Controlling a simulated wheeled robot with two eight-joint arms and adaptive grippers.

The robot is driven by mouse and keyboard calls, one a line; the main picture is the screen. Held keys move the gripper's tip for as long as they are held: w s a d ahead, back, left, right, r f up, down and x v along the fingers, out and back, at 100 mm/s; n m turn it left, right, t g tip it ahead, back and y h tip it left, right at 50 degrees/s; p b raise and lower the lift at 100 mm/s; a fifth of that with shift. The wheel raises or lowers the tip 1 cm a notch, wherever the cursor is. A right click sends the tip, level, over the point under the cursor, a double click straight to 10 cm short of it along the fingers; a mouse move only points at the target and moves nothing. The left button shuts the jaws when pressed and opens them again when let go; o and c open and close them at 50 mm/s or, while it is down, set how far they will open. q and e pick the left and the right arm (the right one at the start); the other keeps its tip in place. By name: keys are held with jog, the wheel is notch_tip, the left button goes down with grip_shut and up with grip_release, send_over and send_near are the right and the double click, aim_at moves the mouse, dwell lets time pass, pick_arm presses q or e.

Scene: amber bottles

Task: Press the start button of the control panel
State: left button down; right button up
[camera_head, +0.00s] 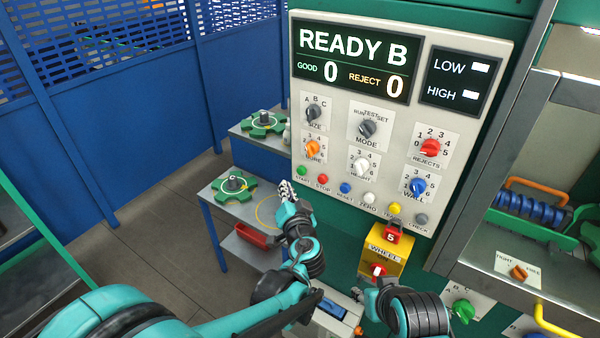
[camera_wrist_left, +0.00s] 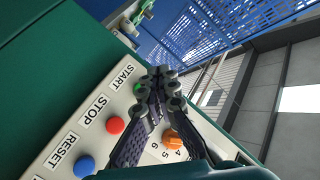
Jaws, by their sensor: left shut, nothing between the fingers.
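The control panel (camera_head: 335,190) is a pale board with a display that reads READY B, several knobs and a row of buttons. The green START button (camera_head: 301,170) is at the left end of that row. My left gripper (camera_head: 286,188) is shut and empty, just below and left of the button. In the left wrist view, the shut fingertips (camera_wrist_left: 160,73) are close beside the green START button (camera_wrist_left: 138,88), which they partly cover. I cannot tell whether they touch it. My right gripper (camera_head: 359,293) is low in front of the panel, small and unclear.
The red STOP button (camera_head: 323,179) and blue RESET button (camera_head: 345,188) sit right of START. An orange knob (camera_head: 312,147) is above it. A yellow WHEEL box (camera_head: 385,250) stands below the panel. Side tables (camera_head: 213,196) with green parts are on the left.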

pick_arm(q)
jog(key=shift+w+d, duration=0.6)
jog(key=shift+w, duration=0.25)
jog(key=shift+w+d, duration=0.6)
jog(key=shift+w, duration=0.25)
jog(key=shift+w+d+b, duration=0.25)
jog(key=shift+w+b, duration=0.05)
jog(key=shift+w+d, duration=0.25)
jog(key=shift+w, duration=0.15)
dwell(0.9)
jog(key=shift+s, duration=0.1)
jog(key=shift+s+a, duration=0.5)
jog(key=shift+s, duration=0.15)
jog(key=s+a, duration=0.1)
jog(key=s, duration=0.1)
jog(key=s+a, duration=0.2)
dwell(0.6)
